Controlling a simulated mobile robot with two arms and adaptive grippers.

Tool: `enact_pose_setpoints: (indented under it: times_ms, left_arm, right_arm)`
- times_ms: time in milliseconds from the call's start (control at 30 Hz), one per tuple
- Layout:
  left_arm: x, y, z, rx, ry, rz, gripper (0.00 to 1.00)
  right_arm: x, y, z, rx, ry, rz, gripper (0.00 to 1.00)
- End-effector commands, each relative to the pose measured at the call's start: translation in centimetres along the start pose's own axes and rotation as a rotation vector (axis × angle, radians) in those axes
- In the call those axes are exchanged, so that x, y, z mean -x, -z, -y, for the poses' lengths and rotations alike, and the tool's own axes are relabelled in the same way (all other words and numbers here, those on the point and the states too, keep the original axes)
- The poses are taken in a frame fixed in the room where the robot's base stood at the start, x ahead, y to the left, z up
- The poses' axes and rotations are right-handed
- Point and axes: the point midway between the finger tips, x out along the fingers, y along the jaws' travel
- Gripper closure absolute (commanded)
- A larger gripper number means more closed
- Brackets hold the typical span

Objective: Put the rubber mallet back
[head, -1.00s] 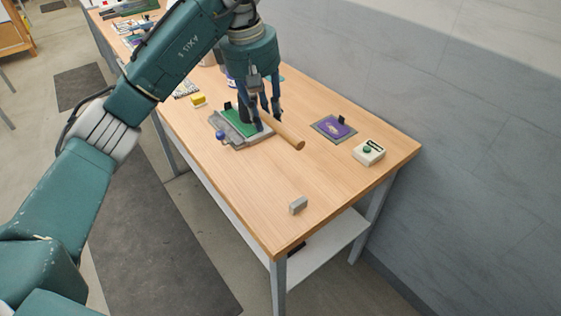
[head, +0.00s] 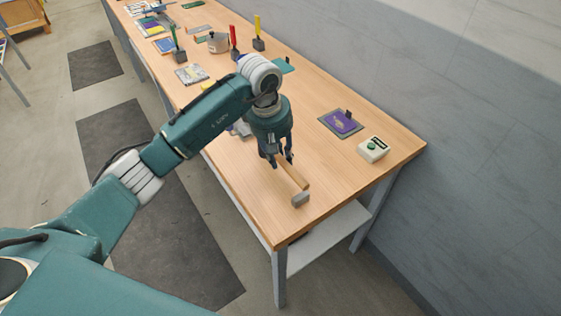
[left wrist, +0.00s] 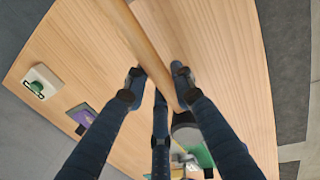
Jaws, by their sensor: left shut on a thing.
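The rubber mallet's wooden handle (head: 293,175) slants down and right from my left gripper (head: 279,161) in the head view; the mallet head is hidden there. In the left wrist view the handle (left wrist: 137,35) runs between the fingers of my left gripper (left wrist: 159,80), which is shut on it. The black mallet head (left wrist: 184,121) shows behind the fingers. My right gripper is not in view.
On the wooden table (head: 255,200), a purple plate on a dark mat (head: 341,122) and a white box with a green button (head: 373,149) lie to the right. A grey fixture (head: 242,129) is mostly hidden behind my gripper. Colour-handled tools (head: 235,42) stand farther back.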

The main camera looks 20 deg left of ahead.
Motion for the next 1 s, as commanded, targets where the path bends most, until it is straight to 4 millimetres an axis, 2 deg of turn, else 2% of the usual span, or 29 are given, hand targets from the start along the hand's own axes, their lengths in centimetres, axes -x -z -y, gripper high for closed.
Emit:
enact_pose_setpoints:
  times_ms: [300, 667, 700, 767, 800, 1000]
  left_arm:
    - [-3.5, -0.1, 0.7, 0.0, 0.001, 0.003, 1.0]
    - [-4.1, 0.0, 0.7, -0.001, -0.001, -0.001, 1.0]
    - [-4.1, 0.0, 0.8, -0.001, 0.0, 0.0, 0.72]
    - [-4.0, 0.0, 0.8, -0.001, 0.0, 0.001, 0.6]
    - [-4.0, 0.0, 0.8, -0.001, 0.0, 0.001, 0.57]
    - [-4.0, 0.0, 0.8, -0.001, 0.0, 0.0, 0.57]
  right_arm:
    - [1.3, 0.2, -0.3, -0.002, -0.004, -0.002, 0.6]
    - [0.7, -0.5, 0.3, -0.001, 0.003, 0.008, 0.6]
    - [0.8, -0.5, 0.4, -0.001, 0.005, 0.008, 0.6]
    - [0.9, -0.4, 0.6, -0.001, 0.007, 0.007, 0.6]
    - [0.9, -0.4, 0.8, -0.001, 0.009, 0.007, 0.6]
    - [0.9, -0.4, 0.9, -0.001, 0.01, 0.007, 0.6]
